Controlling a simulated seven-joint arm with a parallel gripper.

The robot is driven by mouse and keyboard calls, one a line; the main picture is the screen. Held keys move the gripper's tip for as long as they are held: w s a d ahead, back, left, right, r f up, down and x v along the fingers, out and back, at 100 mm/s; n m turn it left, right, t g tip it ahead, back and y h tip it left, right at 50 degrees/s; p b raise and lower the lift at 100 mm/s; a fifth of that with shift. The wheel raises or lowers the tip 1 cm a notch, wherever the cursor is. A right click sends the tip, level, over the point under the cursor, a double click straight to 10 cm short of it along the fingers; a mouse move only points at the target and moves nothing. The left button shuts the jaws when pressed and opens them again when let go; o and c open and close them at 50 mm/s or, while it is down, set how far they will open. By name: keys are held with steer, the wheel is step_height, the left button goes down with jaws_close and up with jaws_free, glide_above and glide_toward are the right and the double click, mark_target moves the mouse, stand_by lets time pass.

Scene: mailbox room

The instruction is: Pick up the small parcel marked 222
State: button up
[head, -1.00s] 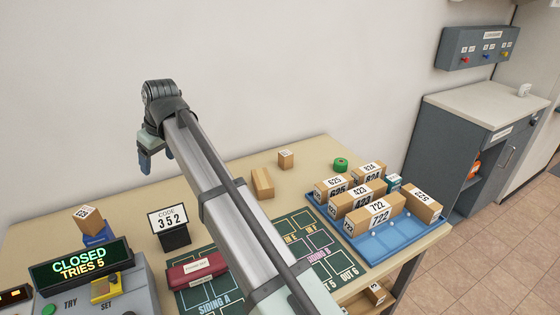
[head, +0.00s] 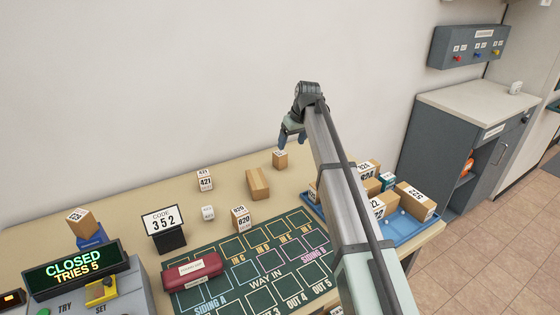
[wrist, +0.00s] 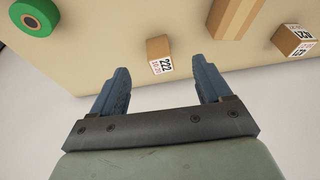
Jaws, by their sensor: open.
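The small parcel marked 222 (wrist: 158,50) is a small brown box with a white label. In the wrist view it lies beyond the fingertips, roughly midway between them, with clear space around it. In the head view the small parcel (head: 280,160) stands near the back edge of the table, just below my gripper (head: 291,135). In the wrist view my gripper (wrist: 162,82) is open, with two blue fingers apart and nothing between them. It is not touching the parcel.
A longer brown block (head: 258,184) lies near the small parcel. Parcel 421 (head: 205,181) and parcel 820 (head: 241,217) stand farther left. A green tape roll (wrist: 34,16) shows in the wrist view. The blue tray (head: 408,230) holds several parcels at right.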

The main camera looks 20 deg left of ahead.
mark_target(280, 153)
steer(key=shift+n+t, duration=0.4)
steer(key=shift+n, duration=0.1)
steer(key=w+a+f, duration=0.2)
steer(key=f, duration=0.2)
steer(key=w+a+f, duration=0.2)
steer(key=f, duration=0.2)
steer(key=w+a+f, duration=0.2)
steer(key=f, duration=0.2)
steer(key=shift+a+f, duration=0.15)
steer(key=shift+a, duration=0.05)
steer(key=shift+c, duration=0.3)
steer(key=c, duration=1)
